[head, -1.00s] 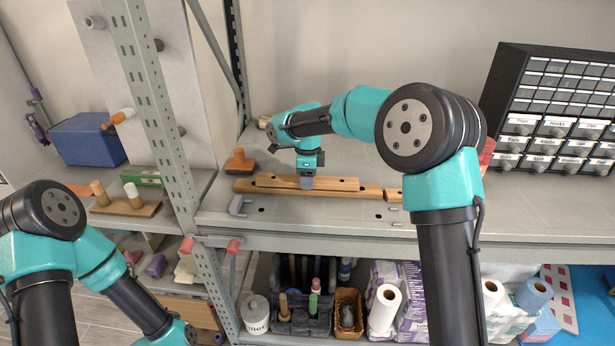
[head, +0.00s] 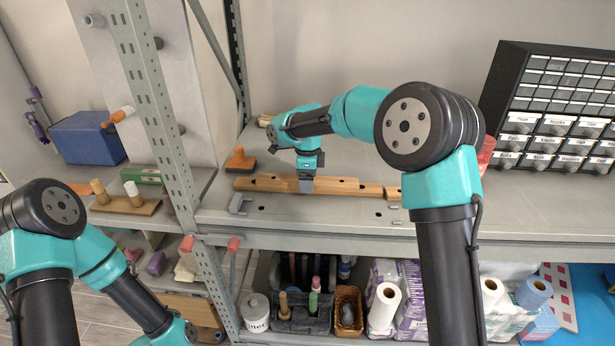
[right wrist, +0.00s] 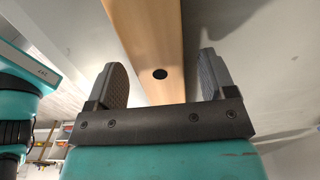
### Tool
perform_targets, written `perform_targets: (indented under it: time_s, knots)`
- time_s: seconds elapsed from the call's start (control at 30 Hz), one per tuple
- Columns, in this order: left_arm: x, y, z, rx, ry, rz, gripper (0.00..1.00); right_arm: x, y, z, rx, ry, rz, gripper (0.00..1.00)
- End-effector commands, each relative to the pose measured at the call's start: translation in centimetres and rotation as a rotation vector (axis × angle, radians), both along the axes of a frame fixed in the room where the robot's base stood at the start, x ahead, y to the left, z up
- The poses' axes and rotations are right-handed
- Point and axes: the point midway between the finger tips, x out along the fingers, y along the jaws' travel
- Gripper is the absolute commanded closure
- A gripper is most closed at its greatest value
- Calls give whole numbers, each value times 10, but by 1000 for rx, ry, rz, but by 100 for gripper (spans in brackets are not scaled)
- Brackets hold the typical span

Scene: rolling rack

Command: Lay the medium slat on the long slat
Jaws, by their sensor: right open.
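The long slat (head: 372,191) is a long light-wood strip lying on the grey shelf, left to right. The medium slat (head: 335,183), a shorter wooden strip, lies along the top of the long slat; I cannot tell how exactly their edges line up. My right gripper (head: 306,186) is over the middle of the slats, pointing down. In the right wrist view the open fingers (right wrist: 160,85) stand on either side of a wooden slat with a dark hole, and gaps show beside it. My left arm is at lower left; its fingers are out of view.
An orange-handled block (head: 240,160) sits behind the slats' left end. A grey bracket (head: 238,204) lies in front. A drawer cabinet (head: 555,110) stands at right. A perforated rack post (head: 160,110) rises at left. The shelf's right front (head: 480,215) is mostly clear.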

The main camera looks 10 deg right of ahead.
Motion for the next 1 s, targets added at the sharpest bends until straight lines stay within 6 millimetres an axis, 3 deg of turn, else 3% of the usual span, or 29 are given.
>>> perform_targets:
  time_s: [0.17,0.37,1.0]
  knots:
    - [0,0,0,0,0,0,23,0,0,5,1,-1,0,23]
    - [0,0,0,0,0,0,23,0,0,28,1,-2,0,23]
    - [0,0,0,0,0,0,23,0,0,148,1,-2,-1,23]
